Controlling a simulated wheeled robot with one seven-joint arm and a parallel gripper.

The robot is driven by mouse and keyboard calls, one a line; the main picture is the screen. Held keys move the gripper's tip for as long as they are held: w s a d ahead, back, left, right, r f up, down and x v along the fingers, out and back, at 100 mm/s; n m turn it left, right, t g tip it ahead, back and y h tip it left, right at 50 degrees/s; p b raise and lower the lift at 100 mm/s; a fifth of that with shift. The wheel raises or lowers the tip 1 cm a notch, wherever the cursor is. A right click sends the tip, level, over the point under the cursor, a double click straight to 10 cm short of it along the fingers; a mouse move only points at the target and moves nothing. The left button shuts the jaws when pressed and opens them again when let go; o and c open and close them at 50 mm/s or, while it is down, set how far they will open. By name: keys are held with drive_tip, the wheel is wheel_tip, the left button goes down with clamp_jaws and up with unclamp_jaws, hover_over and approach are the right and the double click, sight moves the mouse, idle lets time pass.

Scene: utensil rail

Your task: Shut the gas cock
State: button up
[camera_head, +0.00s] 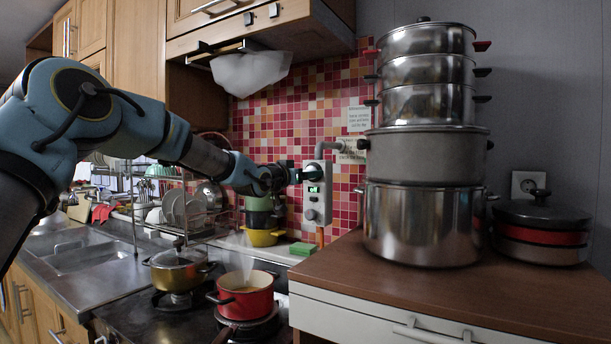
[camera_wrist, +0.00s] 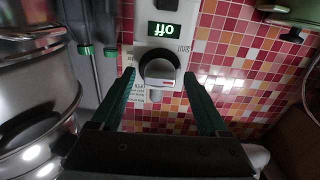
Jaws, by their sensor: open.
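The gas cock unit is a white box (camera_head: 320,200) on the tiled wall, with a small lit display (camera_head: 313,189) and a round lower knob (camera_head: 311,214). In the wrist view the display (camera_wrist: 164,31) is upside down and appears to read "off". A round knob with a dark ring and pale grip bar (camera_wrist: 160,72) lies between my fingertips there. My gripper (camera_head: 297,175) is at the upper part of the box and hides that knob in the head view. Its green fingers (camera_wrist: 158,76) are open, one on each side of the knob, with visible gaps.
A red pot (camera_head: 245,300) and a lidded pan (camera_head: 178,272) stand on the stove below. A tall stack of steel pots (camera_head: 424,220) stands on the brown counter (camera_head: 400,300) to the right. A pale pipe (camera_head: 338,146) runs above the box.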

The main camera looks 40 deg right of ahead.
drive_tip(key=shift+a, duration=0.1)
drive_tip(key=b+v, duration=0.3)
drive_tip(key=v, duration=0.7)
drive_tip(key=shift+a+b, duration=0.3)
drive_tip(key=w+a+f+n+t+y, duration=0.1)
drive_tip(key=w+a+f+n+y, duration=0.2)
drive_tip(key=a+f, duration=0.55)
drive_tip(key=w+a+f+n+t+y, duration=0.1)
drive_tip(key=w+a+f+y, duration=0.4)
drive_tip(key=a, duration=0.7)
drive_tip(key=w+a+f+n+t+y, duration=0.1)
drive_tip(key=w+a+f+n+y, duration=0.2)
drive_tip(key=a+f, duration=0.65)
drive_tip(key=s+a+f+n+g+y, duration=0.1)
drive_tip(key=s+a+f+n+y, duration=0.15)
drive_tip(key=a, duration=0.55)
drive_tip(key=s+a+f+n+g+y, duration=0.1)
drive_tip(key=s+a+f+g+y, duration=0.15)
drive_tip(key=a, duration=0.55)
drive_tip(key=s+a+f+n+g+y, duration=0.1)
drive_tip(key=s+a+f+n+g, duration=0.1)
drive_tip(key=s+a, duration=1)
wheel_tip(320, 180, down, 3)
drive_tip(key=shift+r+n, duration=0.1)
drive_tip(key=shift+n, duration=0.45)
